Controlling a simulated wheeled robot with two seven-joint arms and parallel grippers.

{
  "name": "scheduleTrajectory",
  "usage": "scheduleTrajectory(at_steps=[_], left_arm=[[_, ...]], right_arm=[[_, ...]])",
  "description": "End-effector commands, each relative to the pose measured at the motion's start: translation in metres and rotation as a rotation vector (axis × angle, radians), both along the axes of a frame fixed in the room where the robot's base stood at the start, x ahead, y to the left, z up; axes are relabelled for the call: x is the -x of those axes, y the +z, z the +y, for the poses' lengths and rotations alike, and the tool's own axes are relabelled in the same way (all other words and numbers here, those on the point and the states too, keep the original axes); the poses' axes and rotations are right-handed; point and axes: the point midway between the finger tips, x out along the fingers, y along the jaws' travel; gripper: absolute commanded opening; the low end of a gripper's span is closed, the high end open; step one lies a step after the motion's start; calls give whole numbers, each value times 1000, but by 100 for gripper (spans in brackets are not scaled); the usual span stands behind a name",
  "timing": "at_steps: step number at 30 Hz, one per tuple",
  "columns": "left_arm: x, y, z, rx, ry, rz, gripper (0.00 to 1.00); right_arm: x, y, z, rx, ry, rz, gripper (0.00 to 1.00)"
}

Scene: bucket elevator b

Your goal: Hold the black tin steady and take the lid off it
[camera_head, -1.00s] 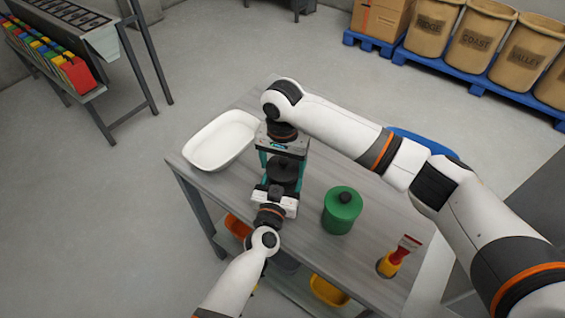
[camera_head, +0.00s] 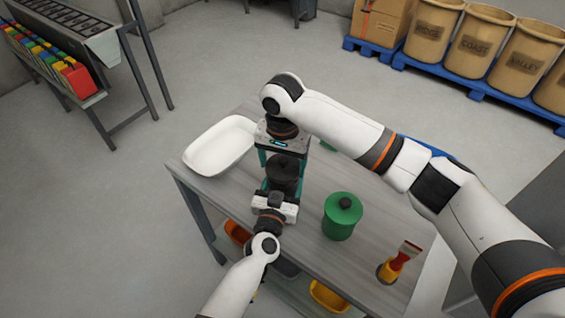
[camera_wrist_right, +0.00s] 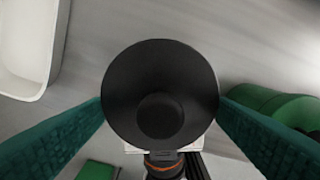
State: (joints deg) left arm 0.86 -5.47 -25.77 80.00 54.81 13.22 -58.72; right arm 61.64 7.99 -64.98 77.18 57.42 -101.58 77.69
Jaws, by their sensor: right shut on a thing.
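The black tin (camera_head: 283,184) stands on the grey table between my two grippers. Its round black lid with a knob (camera_wrist_right: 160,115) fills the middle of the right wrist view. My right gripper (camera_head: 284,172) reaches down from above, its teal fingers on opposite sides of the lid, shut on it. Whether there is a gap between lid and tin body cannot be told. My left gripper (camera_head: 276,206) is at the tin's near side; its fingertips are hidden, so its grip cannot be told.
A white tray (camera_head: 221,146) lies left on the table (camera_head: 320,262). A green tin (camera_head: 342,216) with a black knob stands right of the black tin. A red-and-yellow brush (camera_head: 399,262) is near the right corner. A small green thing (camera_head: 328,146) lies beyond my right gripper.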

Motion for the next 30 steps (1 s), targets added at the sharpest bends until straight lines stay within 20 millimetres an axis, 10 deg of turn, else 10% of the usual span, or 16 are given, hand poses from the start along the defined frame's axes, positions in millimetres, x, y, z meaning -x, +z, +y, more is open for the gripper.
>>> scheduleTrajectory(at_steps=[14, 15, 19, 30], left_arm=[[0, -1, 0, -1, 0, 2, 28], [0, -1, 0, -1, 0, 2, 72], [0, -1, 0, -1, 0, 2, 93], [5, -1, 2, 0, 0, 1, 94]], right_arm=[[0, 35, 0, 0, 0, 0, 51], [0, 35, 0, 0, 0, 0, 51], [0, 34, 0, 0, 0, 0, 51], [0, 34, 0, 0, 0, 0, 51]])
